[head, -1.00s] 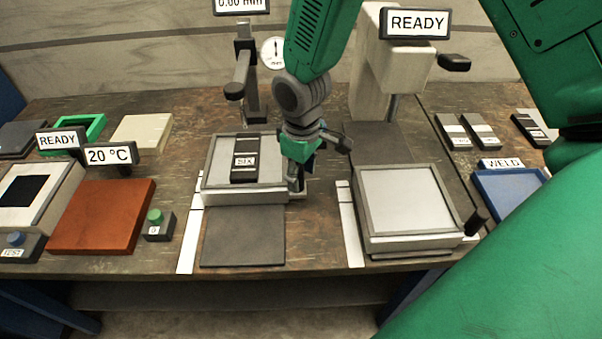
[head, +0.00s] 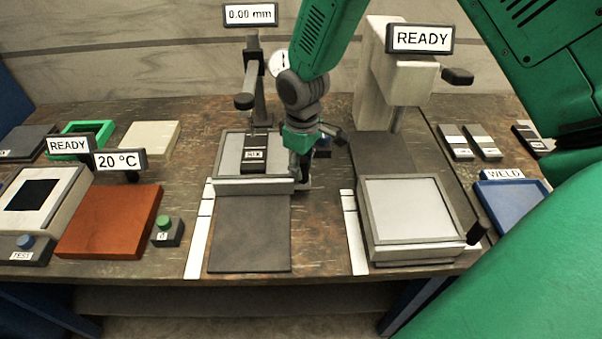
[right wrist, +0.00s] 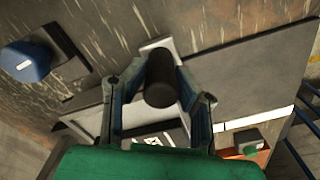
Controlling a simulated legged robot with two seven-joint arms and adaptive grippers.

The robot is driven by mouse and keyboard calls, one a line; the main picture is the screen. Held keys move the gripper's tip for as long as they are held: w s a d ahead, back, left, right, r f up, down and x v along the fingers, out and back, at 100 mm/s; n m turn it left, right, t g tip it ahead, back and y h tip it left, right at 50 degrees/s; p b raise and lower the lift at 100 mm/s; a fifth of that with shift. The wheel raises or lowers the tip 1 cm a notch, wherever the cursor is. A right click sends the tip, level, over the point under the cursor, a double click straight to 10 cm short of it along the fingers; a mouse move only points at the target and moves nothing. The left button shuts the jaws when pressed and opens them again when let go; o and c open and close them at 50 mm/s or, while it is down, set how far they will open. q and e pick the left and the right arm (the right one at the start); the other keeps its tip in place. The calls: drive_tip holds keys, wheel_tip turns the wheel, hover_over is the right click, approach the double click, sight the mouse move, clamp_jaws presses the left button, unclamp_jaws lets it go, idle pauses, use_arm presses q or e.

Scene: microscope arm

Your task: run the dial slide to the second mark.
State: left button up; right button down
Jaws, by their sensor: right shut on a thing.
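The dial slide (head: 225,187) is a pale shallow tray at the left-centre station, under the dial post (head: 255,75). A black labelled block (head: 254,156) lies in it. A white strip (head: 200,240) with dark cross lines runs along its left side. The slide's front edge is near the strip's far end; which mark it matches is unclear. My right gripper (head: 302,180) is at the slide's right front corner. In the right wrist view its fingers (right wrist: 160,95) are closed around a black knob (right wrist: 160,78). My left gripper is out of view.
The dial sign (head: 250,15) reads 0.00 mm. A dark plate (head: 250,235) lies bare before the slide. A blue knob on a dark box (right wrist: 28,62) is near the gripper. A second tray station (head: 365,222) stands right, a green button box (head: 165,232) left.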

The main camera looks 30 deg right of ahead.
drive_tip(key=c, duration=1.3)
unclamp_jaws()
drive_tip(key=shift+s+d+f, duration=0.1)
drive_tip(key=shift+s+f, duration=0.1)
drive_tip(key=shift+s, duration=0.1)
drive_tip(key=shift+w, duration=0.1)
drive_tip(key=shift+d, duration=0.1)
drive_tip(key=shift+r, duration=0.25)
wheel_tip(320, 180, up, 10)
drive_tip(key=shift+w+r, duration=0.1)
drive_tip(key=shift+r, duration=0.6)
